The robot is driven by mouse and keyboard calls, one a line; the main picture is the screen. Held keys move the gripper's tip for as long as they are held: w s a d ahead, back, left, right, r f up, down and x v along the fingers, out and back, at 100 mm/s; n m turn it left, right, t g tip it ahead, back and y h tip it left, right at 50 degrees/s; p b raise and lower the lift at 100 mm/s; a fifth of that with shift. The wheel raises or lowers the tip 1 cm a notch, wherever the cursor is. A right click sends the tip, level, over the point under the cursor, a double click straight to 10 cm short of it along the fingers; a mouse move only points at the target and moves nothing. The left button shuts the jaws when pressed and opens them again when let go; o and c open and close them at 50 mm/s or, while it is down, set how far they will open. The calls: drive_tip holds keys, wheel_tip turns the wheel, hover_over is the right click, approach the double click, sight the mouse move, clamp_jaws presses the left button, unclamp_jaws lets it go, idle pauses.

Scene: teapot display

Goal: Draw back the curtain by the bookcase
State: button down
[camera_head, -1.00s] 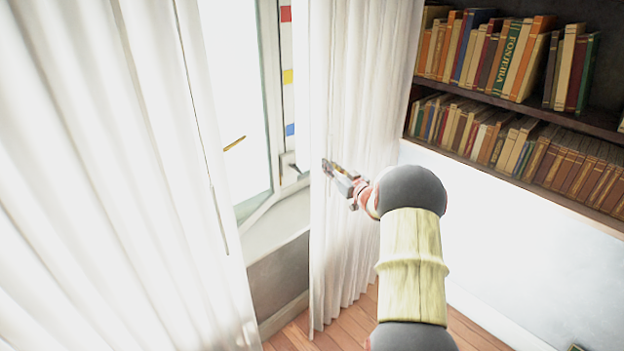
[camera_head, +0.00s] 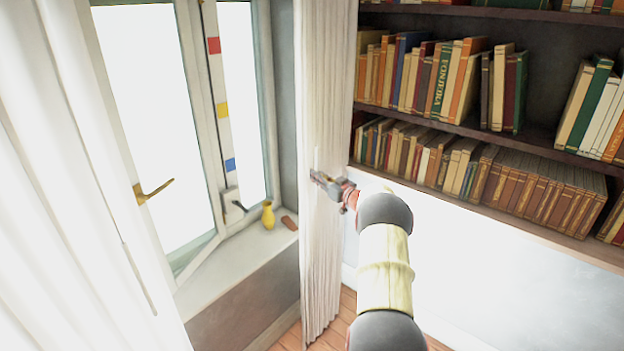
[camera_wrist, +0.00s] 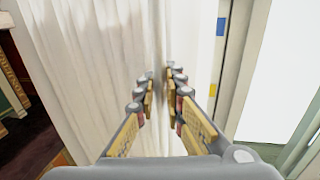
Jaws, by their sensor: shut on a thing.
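The white curtain by the bookcase (camera_head: 322,110) hangs in a narrow, gathered bundle between the window and the bookcase (camera_head: 480,128). The fingertips are partly hidden in the cloth.
Another white curtain (camera_head: 60,200) hangs at the left. The window (camera_head: 155,110) shows between the curtains, with a brass handle (camera_head: 152,190). A yellow vase (camera_head: 268,215) and a small reddish-brown object (camera_head: 289,223) stand on the sill (camera_head: 225,262).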

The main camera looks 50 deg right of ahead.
drive_tip(key=shift+d, duration=0.25)
drive_tip(key=c, duration=1.9)
unclamp_jaws()
drive_tip(key=s+a, duration=0.2)
drive_tip(key=s, duration=0.9)
drive_tip(key=shift+s, duration=0.35)
